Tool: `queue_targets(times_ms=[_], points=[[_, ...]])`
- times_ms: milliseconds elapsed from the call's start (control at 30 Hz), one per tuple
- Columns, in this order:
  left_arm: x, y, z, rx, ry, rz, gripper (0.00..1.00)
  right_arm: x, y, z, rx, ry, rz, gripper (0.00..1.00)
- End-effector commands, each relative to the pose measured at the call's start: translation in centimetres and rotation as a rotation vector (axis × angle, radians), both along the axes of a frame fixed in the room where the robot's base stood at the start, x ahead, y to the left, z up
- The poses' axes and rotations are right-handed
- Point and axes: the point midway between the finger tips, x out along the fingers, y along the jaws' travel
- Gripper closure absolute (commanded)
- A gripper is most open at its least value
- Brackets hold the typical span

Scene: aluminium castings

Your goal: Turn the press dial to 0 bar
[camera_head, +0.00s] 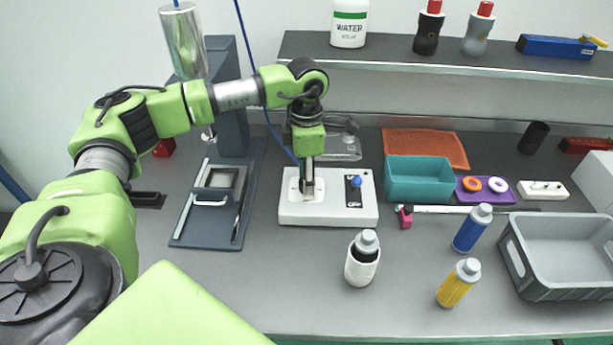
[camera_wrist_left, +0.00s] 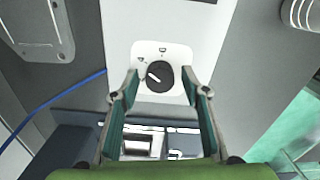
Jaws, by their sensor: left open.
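The white control box (camera_head: 345,213) stands on the bench right of the dark blue press (camera_head: 230,110). The dial, a round black knob (camera_wrist_left: 160,78), sits on a light plate (camera_wrist_left: 178,54) in the left wrist view. Its white line slants to the upper left, and small marks beside it are too small to read. My left gripper (camera_head: 307,192) points down over the dial and hides most of it in the head view. In the wrist view it (camera_wrist_left: 157,95) is open, one finger on each side of the knob; contact cannot be told. My right gripper is out of view.
A blue button (camera_head: 356,182) is on the box's right part. A white bottle (camera_head: 361,266) stands in front. A teal bin (camera_head: 418,180), blue bottle (camera_head: 472,228), yellow bottle (camera_head: 458,283) and grey crate (camera_head: 563,292) are to the right. A shelf (camera_head: 430,58) runs behind.

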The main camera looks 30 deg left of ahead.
Motion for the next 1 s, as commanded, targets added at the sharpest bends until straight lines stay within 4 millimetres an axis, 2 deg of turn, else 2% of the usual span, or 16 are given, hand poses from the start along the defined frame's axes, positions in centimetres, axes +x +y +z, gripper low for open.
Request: queue_targets(times_ms=[167, 300, 333, 667, 1000], points=[[0.0, 0.0, 0.0, 0.000, 0.000, 0.000, 0.58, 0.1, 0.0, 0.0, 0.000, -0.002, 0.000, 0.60], [0.0, 0.0, 0.0, 0.000, 0.000, 0.000, 0.94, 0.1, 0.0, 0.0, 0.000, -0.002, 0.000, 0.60], [0.0, 0.0, 0.0, 0.000, 0.000, 0.000, 0.96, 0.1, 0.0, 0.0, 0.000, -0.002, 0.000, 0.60], [0.0, 0.0, 0.0, 0.000, 0.000, 0.026, 0.96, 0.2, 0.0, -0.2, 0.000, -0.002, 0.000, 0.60], [0.1, 0.0, -0.1, 0.000, -0.001, 0.225, 0.96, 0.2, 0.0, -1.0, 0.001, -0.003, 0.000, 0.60]])
